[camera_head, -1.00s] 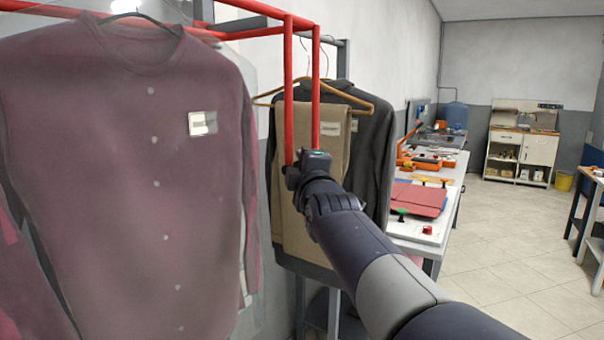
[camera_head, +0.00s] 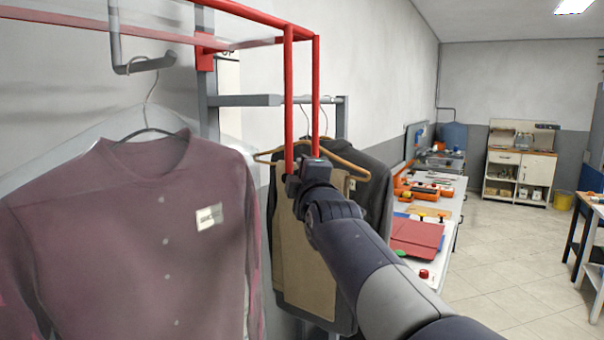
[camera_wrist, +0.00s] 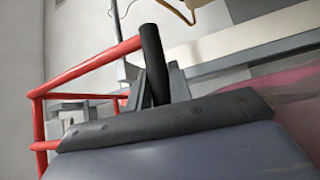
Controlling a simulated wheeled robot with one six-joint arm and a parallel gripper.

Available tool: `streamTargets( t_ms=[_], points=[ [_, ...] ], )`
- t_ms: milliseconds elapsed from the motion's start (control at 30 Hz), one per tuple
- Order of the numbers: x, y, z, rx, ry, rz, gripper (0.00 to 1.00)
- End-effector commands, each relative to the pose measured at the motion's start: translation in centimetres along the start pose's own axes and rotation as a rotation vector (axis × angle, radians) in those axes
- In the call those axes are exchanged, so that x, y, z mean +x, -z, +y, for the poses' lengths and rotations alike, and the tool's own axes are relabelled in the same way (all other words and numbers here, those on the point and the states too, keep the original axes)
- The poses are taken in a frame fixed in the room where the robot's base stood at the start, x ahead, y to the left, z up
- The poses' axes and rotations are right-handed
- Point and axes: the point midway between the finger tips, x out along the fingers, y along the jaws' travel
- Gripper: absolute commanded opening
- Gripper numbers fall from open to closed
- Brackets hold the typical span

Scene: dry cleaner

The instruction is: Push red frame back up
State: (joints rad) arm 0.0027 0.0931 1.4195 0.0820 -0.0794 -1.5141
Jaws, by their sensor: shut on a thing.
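The red frame (camera_head: 288,85) is a thin tubular frame running along the rail at the upper left, with two upright bars hanging down at its right end. My gripper (camera_head: 307,172) is at the lower end of these uprights. In the wrist view, my gripper (camera_wrist: 158,88) is shut on a black handle (camera_wrist: 152,52) that joins the red bars (camera_wrist: 85,68). The handle stands up between the two jaws. The frame's far left end runs out of the head view.
A maroon shirt (camera_head: 130,230) hangs at the left, close to the camera. A beige garment (camera_head: 305,250) and a dark jacket (camera_head: 372,200) hang behind my gripper. A grey hook (camera_head: 117,45) and rack bar (camera_head: 250,100) are near the frame. Open floor (camera_head: 510,250) lies right of the worktable (camera_head: 425,270).

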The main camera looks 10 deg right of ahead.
Motion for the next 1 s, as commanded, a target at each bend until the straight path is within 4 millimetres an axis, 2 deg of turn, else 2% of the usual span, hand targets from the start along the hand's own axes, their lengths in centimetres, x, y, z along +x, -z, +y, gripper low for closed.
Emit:
streamTargets(
  t_ms=[33, 467, 500, 700, 733, 1000],
  points=[
    [0.04, 0.07, 0.48, 0.000, -0.004, 0.000, 0.00],
    [0.03, 0.12, 0.97, 0.002, -0.014, 0.001, 0.00],
    [0.03, 0.13, 1.00, 0.002, -0.014, 0.001, 0.22],
    [0.02, 0.11, 0.84, 0.001, -0.010, 0.001, 0.39],
    [0.03, 0.11, 0.80, 0.001, -0.010, 0.001, 0.41],
    [-0.08, 0.07, 0.53, 0.001, -0.004, 0.001, 0.41]
  ],
)
